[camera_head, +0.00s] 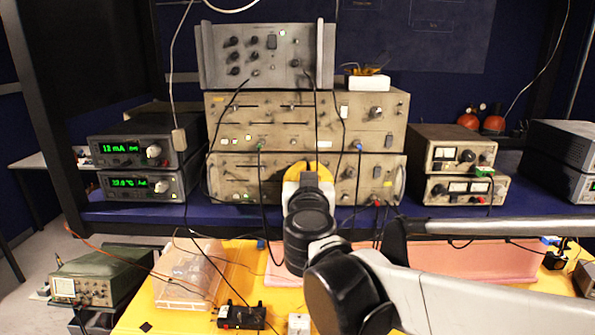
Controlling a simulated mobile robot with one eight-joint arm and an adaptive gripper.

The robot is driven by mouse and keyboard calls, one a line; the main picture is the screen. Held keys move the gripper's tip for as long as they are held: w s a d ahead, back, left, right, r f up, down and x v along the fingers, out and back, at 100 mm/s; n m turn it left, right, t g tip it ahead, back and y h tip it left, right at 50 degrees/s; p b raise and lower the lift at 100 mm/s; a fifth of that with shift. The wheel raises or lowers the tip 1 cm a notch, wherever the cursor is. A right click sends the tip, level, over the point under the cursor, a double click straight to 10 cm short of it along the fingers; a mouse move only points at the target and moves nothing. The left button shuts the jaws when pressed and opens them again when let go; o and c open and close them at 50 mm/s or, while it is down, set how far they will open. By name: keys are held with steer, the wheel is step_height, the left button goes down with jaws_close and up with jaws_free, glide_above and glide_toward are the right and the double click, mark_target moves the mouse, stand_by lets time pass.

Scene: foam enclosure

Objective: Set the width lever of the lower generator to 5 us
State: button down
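The lower generator (228,178) is a beige unit with sliders, knobs and sockets, at the bottom of the middle stack on the blue shelf. Dark slider slots show on its left half, but no scale or lever label is legible, so I cannot tell the width lever's setting. My gripper (309,172) is in front of the middle of this panel and hides part of it. My wrist and arm come up from the lower right. The fingers are seen from behind, and I cannot tell whether they are open or touch the panel.
A similar upper generator (290,106) and a grey unit (265,62) stand on top. Cables hang across both panels. Green-display meters (130,150) stand left, and beige meter units (455,155) stand right. A clear plastic box (190,275) and a green oscilloscope (100,278) are in front.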

steer(key=c, duration=1.6)
jaws_free()
steer(key=shift+a, duration=0.1)
steer(key=shift+o, duration=0.2)
steer(key=s, duration=1.2)
steer(key=shift+w+f, duration=0.1)
steer(key=s+d+f+g+h+b, duration=0.1)
steer(key=s+d+f+g+b, duration=0.1)
steer(key=d+f+b, duration=0.65)
steer(key=s+d+f+m+g+h+b, duration=0.15)
steer(key=f+b, duration=0.35)
steer(key=f, duration=0.9)
steer(key=s+d+f+g+h+b, duration=0.1)
steer(key=s+d+f+g+b, duration=0.15)
steer(key=d+f+b, duration=0.65)
steer(key=s+a+f+g+y+b, duration=0.1)
steer(key=s+f+b, duration=0.2)
steer(key=f, duration=0.6)
steer(key=s+f+n+g+y+b, duration=0.1)
steer(key=s+f+g+b, duration=0.1)
steer(key=f+b, duration=0.5)
steer(key=s+a+f+n+g+y+b, duration=0.1)
steer(key=s+f+b, duration=0.3)
steer(key=f, duration=0.7)
steer(key=shift+s+a+f+g+y+b, duration=0.15)
steer(key=shift+a+f+g+y+b, duration=0.2)
steer(key=shift+g+y+b, duration=0.35)
